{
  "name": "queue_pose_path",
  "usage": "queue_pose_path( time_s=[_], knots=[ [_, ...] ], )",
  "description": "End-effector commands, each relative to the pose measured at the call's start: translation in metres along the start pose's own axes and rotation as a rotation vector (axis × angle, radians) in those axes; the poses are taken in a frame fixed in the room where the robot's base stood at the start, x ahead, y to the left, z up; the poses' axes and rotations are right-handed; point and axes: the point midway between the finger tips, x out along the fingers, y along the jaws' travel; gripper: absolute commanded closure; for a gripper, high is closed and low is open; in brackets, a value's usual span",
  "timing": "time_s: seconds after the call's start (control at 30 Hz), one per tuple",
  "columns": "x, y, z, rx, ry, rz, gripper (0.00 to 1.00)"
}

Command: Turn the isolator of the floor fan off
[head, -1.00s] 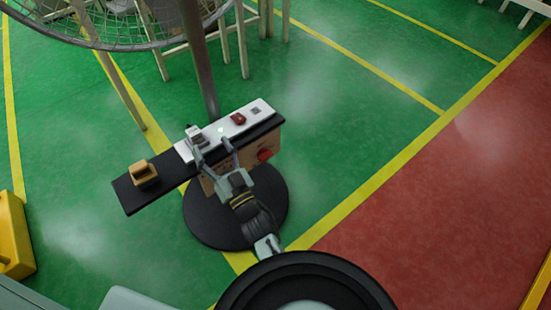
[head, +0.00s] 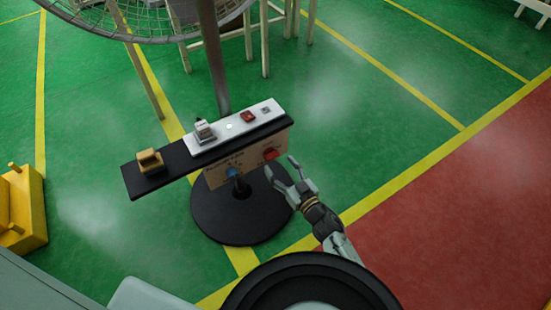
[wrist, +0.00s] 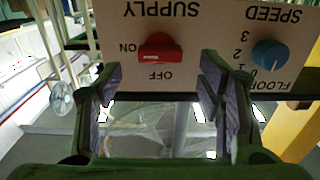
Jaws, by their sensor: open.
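The floor fan's beige panel (head: 220,176) hangs under a black shelf on the fan's pole. The red supply knob (head: 271,153) is at its right end. In the wrist view the panel is upside down, and the red knob (wrist: 160,48) has its bar lying sideways, in line with the ON label; OFF is printed beside it. A blue speed knob (wrist: 270,54) sits to the right there, and also shows in the head view (head: 232,173). My gripper (head: 283,170) is open and empty, close to the red knob, its fingers apart on either side in the wrist view.
On the black shelf (head: 135,182) are a white strip (head: 264,118) with a red switch (head: 247,117) and a tan block (head: 150,160). The fan's round base (head: 240,225) stands below. A yellow object (head: 22,210) is at left. The floor at right is clear.

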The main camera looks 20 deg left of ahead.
Motion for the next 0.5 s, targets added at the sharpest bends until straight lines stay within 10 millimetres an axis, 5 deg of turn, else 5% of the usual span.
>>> queue_pose_path(
  time_s=[0.2,0.5],
  knots=[
    [0.030,-0.001,0.000,0.003,0.000,-0.002,0.38],
    [0.038,-0.001,0.001,0.002,-0.001,0.000,0.38]
  ],
)
